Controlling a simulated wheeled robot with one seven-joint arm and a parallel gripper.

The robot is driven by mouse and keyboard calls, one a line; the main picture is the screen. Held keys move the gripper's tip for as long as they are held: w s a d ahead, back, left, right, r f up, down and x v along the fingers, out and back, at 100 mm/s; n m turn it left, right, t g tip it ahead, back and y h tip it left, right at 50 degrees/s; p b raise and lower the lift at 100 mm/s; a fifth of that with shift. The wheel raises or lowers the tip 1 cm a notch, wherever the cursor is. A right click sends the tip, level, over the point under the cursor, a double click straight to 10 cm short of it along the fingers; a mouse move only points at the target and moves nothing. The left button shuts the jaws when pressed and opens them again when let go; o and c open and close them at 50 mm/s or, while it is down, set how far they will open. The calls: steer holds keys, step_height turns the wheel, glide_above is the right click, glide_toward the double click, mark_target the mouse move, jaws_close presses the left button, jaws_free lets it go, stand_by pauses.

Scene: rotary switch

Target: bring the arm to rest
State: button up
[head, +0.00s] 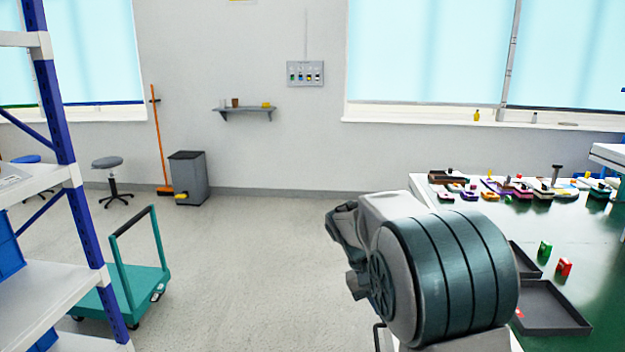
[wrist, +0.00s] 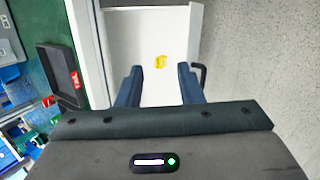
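My arm (head: 440,275) shows large in the head view, folded beside the near left corner of the green-topped table (head: 590,290); my fingers cannot be made out there. In the wrist view my gripper (wrist: 160,82) is open, its two dark blue fingers wide apart with nothing held between them. Beyond the fingertips lies a small yellow object (wrist: 160,61) on a white surface (wrist: 130,30), apart from the fingers. Several small switch-like devices (head: 520,187) stand along the table's far edge; I cannot tell which is the rotary switch.
Dark trays (head: 548,308), a green block (head: 545,252) and a red block (head: 564,267) are on the table near my arm. A shelving rack (head: 70,190) and a teal trolley (head: 135,285) stand at left. The floor between is clear.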

steer(key=s+r+t+y+p, duration=0.2)
steer(key=s+r+p, duration=0.4)
steer(key=s, duration=0.4)
steer(key=s+a+r+t+y+p, duration=0.1)
steer(key=s+r+t+y+p, duration=0.1)
steer(key=s+r+p, duration=0.4)
steer(key=s+r+y, duration=0.1)
steer(key=s, duration=0.4)
steer(key=shift+s+a+r+t+y, duration=0.15)
steer(key=shift+r+t+y, duration=0.15)
steer(key=shift+r+t, duration=0.1)
